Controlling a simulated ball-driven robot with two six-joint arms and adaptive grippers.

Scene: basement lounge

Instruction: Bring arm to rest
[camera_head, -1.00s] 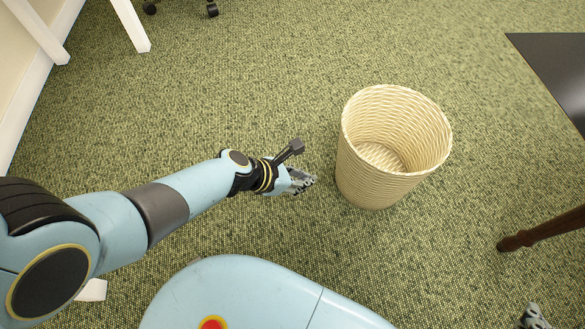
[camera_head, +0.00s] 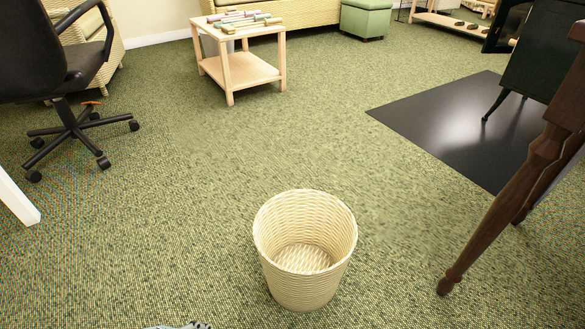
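Only a small sliver of my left arm shows at the bottom edge of the head view, with a grey tip of my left gripper (camera_head: 200,325). Most of that gripper is cut off, so its opening and anything in it are hidden. It is low and to the left of a cream woven wastebasket (camera_head: 306,285). The basket stands upright on the green carpet, and its visible inside looks empty. My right gripper is out of view.
A black office chair (camera_head: 68,120) stands at left. A small wooden table (camera_head: 243,72) with several coloured sticks is behind. A black floor plate (camera_head: 450,125) and a dark wooden leg (camera_head: 500,215) are at right. A green ottoman (camera_head: 367,20) is at the back. Carpet between is clear.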

